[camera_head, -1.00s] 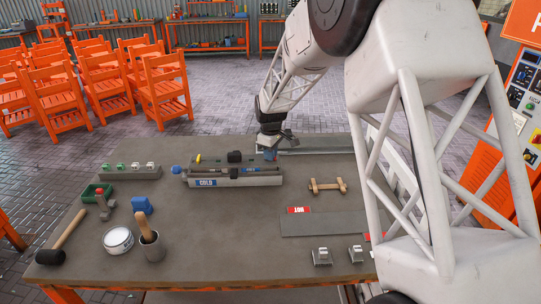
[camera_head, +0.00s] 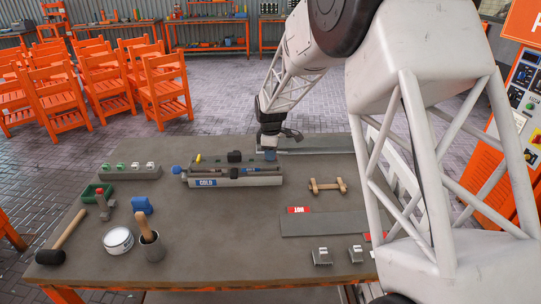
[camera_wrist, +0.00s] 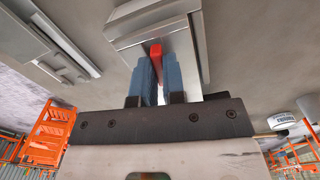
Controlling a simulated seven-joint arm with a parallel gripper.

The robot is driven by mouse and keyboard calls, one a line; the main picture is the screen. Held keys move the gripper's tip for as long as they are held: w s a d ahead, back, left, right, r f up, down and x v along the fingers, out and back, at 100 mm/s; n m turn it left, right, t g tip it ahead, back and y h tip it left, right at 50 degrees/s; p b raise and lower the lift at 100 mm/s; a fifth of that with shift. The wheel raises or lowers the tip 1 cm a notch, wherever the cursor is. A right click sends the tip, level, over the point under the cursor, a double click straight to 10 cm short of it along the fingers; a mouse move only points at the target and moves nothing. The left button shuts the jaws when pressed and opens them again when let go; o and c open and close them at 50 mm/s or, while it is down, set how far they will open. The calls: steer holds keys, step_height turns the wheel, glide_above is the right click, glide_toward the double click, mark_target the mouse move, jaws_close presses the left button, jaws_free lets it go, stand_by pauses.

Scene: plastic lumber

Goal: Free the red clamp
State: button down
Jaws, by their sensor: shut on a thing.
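My gripper (camera_wrist: 157,66) has blue fingers closed on a red upright part (camera_wrist: 156,50), which looks like the red clamp's handle. Only this narrow red piece shows in the wrist view; the fingers hide the rest. It stands against a long grey metal channel (camera_wrist: 195,45). In the head view my gripper (camera_head: 270,155) is at the right end of the long grey fixture labelled COLD (camera_head: 240,181), and the red part cannot be made out there. Whether the clamp still touches the fixture cannot be told.
A HOT plate (camera_head: 325,222), a wooden-handled tool (camera_head: 327,186) and two metal brackets (camera_head: 321,257) lie to the right and front. The table's front middle is clear.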

steer(key=shift+n, duration=1.2)
steer(key=c, duration=1.1)
jaws_free()
steer(key=shift+o, duration=0.2)
steer(key=shift+r, duration=0.1)
steer(key=shift+r, duration=3.45)
